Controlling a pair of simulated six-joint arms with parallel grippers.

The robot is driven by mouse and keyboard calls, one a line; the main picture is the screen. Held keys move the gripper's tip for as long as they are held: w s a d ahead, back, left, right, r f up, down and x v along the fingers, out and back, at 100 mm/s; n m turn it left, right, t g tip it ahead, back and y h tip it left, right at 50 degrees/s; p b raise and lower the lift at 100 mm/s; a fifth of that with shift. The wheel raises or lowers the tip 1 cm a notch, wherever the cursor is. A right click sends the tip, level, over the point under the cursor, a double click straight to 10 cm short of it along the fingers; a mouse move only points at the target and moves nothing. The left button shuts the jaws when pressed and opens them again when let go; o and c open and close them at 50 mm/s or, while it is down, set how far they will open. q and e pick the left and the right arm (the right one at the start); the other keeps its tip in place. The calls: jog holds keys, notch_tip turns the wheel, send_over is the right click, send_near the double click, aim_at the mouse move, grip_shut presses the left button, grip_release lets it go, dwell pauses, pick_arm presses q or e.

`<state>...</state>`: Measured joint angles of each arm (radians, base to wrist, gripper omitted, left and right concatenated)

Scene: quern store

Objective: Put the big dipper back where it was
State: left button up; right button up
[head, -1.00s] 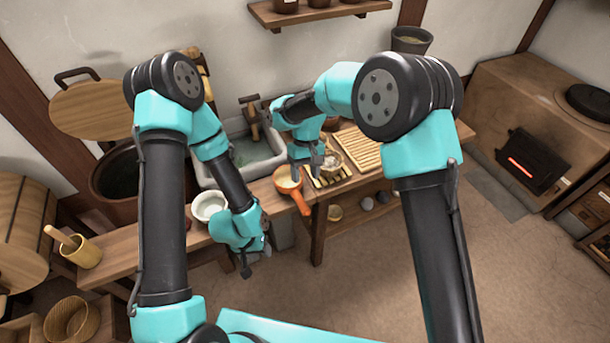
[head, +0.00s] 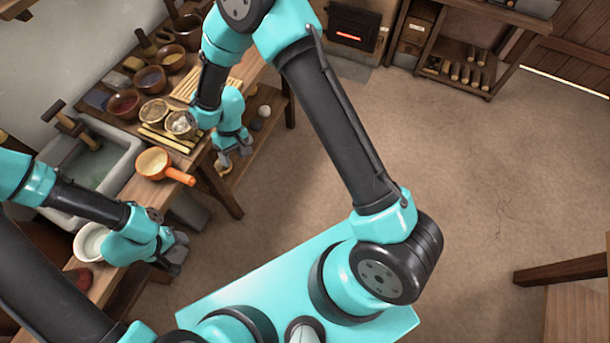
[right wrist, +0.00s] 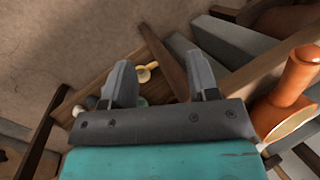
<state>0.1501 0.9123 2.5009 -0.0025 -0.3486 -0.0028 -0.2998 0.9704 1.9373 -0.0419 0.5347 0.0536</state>
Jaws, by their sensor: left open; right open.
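An orange dipper-like pan (head: 153,163) with a pale inside rests on the bench, its handle over the front edge. Its orange handle shows at the right of the right wrist view (right wrist: 300,72). A yellow, ladle-like thing (right wrist: 147,72) lies lower down, seen between my right fingers; it shows partly in the head view (head: 224,166). I cannot tell which one is the big dipper. My right gripper (head: 236,153) is open and empty in front of the bench, right of the orange pan. My left gripper (head: 178,256) is open and empty near the white bowl.
A white bowl (head: 92,242) stands near the sink (head: 115,165). Several small bowls, a slatted board (head: 205,83) and a slatted rack (head: 165,138) fill the back of the bench. Round things lie on the shelf below.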

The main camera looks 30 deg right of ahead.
jog(key=s+d+f+m+t, duration=0.2)
jog(key=s+d+f, duration=0.1)
jog(key=s+d, duration=0.4)
jog(key=s+d+f+m+t+y, duration=0.1)
jog(key=s+d+f+m+t, duration=0.1)
jog(key=s+d, duration=0.6)
jog(key=d+f+m, duration=0.1)
jog(key=d, duration=0.2)
jog(key=shift+f+m, duration=0.3)
jog(key=shift+f, duration=0.1)
jog(key=shift+s, duration=0.1)
